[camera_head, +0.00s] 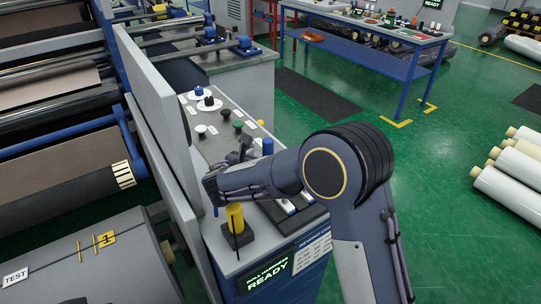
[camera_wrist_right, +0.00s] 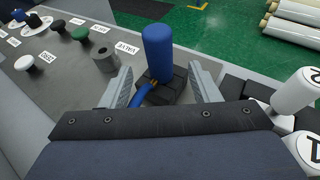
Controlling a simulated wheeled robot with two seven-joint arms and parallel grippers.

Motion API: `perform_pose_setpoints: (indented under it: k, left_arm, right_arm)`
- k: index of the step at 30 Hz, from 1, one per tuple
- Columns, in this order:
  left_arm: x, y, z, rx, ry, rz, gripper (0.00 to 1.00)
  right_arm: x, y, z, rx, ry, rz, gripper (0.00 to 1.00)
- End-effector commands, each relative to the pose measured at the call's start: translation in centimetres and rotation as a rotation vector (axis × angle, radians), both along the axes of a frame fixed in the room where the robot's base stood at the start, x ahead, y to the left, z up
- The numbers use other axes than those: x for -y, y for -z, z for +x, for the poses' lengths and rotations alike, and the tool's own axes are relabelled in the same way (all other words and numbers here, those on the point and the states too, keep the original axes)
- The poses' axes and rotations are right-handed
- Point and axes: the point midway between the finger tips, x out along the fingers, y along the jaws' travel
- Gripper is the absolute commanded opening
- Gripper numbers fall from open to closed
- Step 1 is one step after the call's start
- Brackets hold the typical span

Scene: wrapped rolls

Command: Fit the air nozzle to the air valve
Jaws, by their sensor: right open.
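The air nozzle (camera_wrist_right: 158,52) looks to be the upright blue cylinder with a brass-coloured collar and a blue hose at its lower end. It stands in a black holder (camera_wrist_right: 172,92) on the console. In the head view the blue cylinder (camera_head: 267,146) shows just beyond my right gripper (camera_head: 246,152). In the right wrist view my right gripper (camera_wrist_right: 160,78) is open, with its fingers on either side of the holder and the nozzle's lower part. Whether they touch it I cannot tell. My left gripper is out of view.
Black, green and white knobs and a grey hollow cylinder (camera_wrist_right: 104,60) stand on the console left of the nozzle. A yellow cylinder (camera_head: 235,217) stands near the front. White-topped pieces (camera_wrist_right: 296,92) are close on the right. A tall grey panel (camera_head: 152,100) edges the console.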

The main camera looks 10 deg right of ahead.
Motion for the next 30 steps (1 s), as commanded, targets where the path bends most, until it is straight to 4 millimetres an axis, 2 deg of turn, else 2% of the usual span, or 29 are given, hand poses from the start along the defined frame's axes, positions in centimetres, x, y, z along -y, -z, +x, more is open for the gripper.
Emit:
perform_pose_setpoints:
  k: [16, 26, 30]
  left_arm:
    - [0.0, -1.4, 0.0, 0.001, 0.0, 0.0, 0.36]
    - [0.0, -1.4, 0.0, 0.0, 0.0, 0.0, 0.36]
    - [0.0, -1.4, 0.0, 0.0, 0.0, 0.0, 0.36]
  right_arm:
    - [3.6, 2.3, 5.4, 0.0, 0.001, -0.004, 0.56]
    - [4.0, 2.6, 6.0, 0.001, -0.001, -0.003, 0.56]
    - [4.0, 2.6, 6.0, 0.001, -0.001, -0.003, 0.38]
